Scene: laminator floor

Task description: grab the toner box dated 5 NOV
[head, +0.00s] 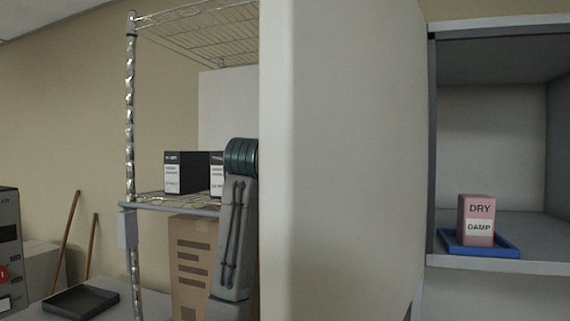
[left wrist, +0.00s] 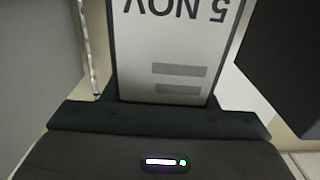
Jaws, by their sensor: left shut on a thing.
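The toner box dated 5 NOV (left wrist: 175,45) fills the upper middle of the left wrist view, its white label upside down. My left gripper (left wrist: 160,112) is shut on it; its fingertips are not clear. In the head view the gripper and this box do not show, and a tall pale panel cuts off the view beside my arm. Two black boxes with white labels, one at the left (head: 183,172) and one partly hidden by my arm (head: 216,174), stand on the wire shelf; their print is too small to read. My right gripper is not in view.
The wire rack (head: 130,160) has a cardboard box (head: 190,260) below its shelf. The pale panel (head: 350,160) blocks the middle. At right, a pink DRY/DAMP box (head: 477,215) stands on a blue tray (head: 508,248). A dark block (left wrist: 285,65) is close at right in the wrist view.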

